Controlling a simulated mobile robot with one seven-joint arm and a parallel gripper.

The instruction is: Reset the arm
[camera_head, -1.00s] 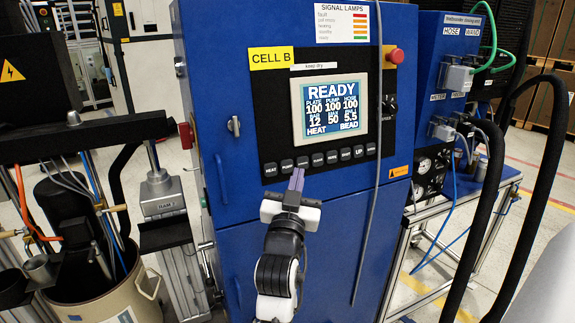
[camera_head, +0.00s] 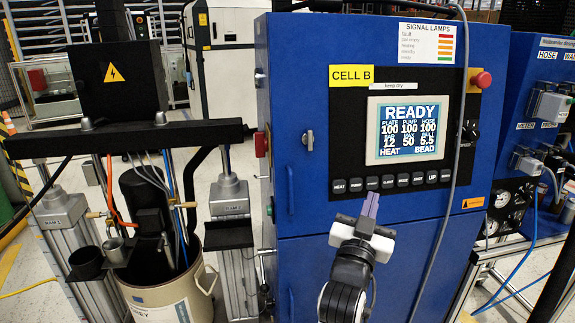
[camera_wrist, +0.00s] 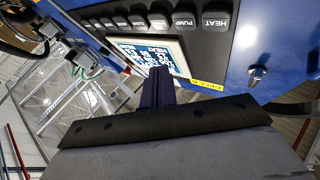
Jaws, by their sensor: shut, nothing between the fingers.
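My gripper (camera_head: 371,204) is shut and empty, its purple fingers together and pointing up. In the head view it appears in front of the blue cabinet (camera_head: 300,215), just below the button row (camera_head: 390,182). In the wrist view the gripper (camera_wrist: 159,78) stands before the tilted panel, with the screen (camera_wrist: 150,52) behind it and the HEAT and PUMP buttons to the right. The screen (camera_head: 407,130) reads READY, with plate, pump and hose at 100. I cannot tell the exact gap between fingertips and panel.
A red stop button (camera_head: 482,80) juts from the panel's upper right. To the left stand a drum (camera_head: 172,300), the ram columns (camera_head: 230,195) and a dark crossbar (camera_head: 130,137). A grey cable (camera_head: 447,200) hangs down the cabinet front. A blue hose unit (camera_head: 535,75) stands at the right.

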